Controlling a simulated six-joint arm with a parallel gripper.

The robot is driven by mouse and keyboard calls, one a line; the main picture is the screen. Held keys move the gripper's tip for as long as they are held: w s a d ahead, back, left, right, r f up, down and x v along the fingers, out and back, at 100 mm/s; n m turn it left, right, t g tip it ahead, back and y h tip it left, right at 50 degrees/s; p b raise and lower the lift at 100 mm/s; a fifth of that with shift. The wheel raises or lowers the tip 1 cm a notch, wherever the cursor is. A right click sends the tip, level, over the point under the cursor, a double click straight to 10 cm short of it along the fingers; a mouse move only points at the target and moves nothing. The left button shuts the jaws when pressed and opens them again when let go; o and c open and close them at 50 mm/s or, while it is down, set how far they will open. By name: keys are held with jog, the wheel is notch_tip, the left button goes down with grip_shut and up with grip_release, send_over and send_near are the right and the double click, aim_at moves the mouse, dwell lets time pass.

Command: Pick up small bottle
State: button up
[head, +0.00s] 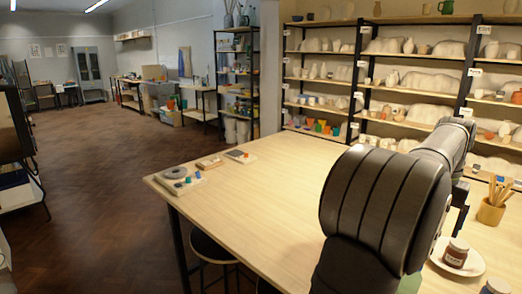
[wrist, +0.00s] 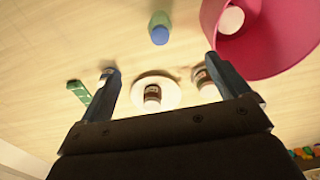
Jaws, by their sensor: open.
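Several small containers could be the small bottle; I cannot tell which. In the wrist view, a jar with a dark label (wrist: 152,93) stands on a white saucer (wrist: 173,99), in line with the gap between my fingers. A pale green bottle with a blue cap (wrist: 160,32) stands beyond the fingertips. Another labelled jar (wrist: 204,82) is partly hidden by the right finger, and a dark-topped item shows at the left fingertip. My gripper (wrist: 161,64) is open and empty. In the head view, the jar (head: 456,252) sits on its saucer (head: 470,268); my arm hides most of the gripper.
A pink container (wrist: 262,30) is close to the right finger. A green strip (wrist: 80,92) lies left of the left finger. In the head view, a pot of sticks (head: 490,212) stands at the right. The wooden table (head: 260,195) is mostly clear left of my arm.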

jog(key=c, duration=0.7)
jog(key=shift+o, duration=0.2)
jog(key=a+r+m+h, duration=0.2)
jog(key=a+m+h, duration=0.2)
jog(key=a+m, duration=0.45)
jog(key=d+f, duration=0.2)
jog(key=f, duration=0.1)
jog(key=d+f+m, duration=0.1)
jog(key=d+f, duration=0.1)
jog(key=f, duration=0.2)
jog(key=d+f+m, duration=0.1)
jog(key=d+f, duration=0.1)
jog(key=f, duration=0.1)
jog(key=shift+d+f+g, duration=0.1)
jog(key=shift+f+g, duration=0.2)
jog(key=shift+f, duration=0.1)
jog(key=shift+h, duration=0.3)
jog(key=shift+x, duration=3.1)
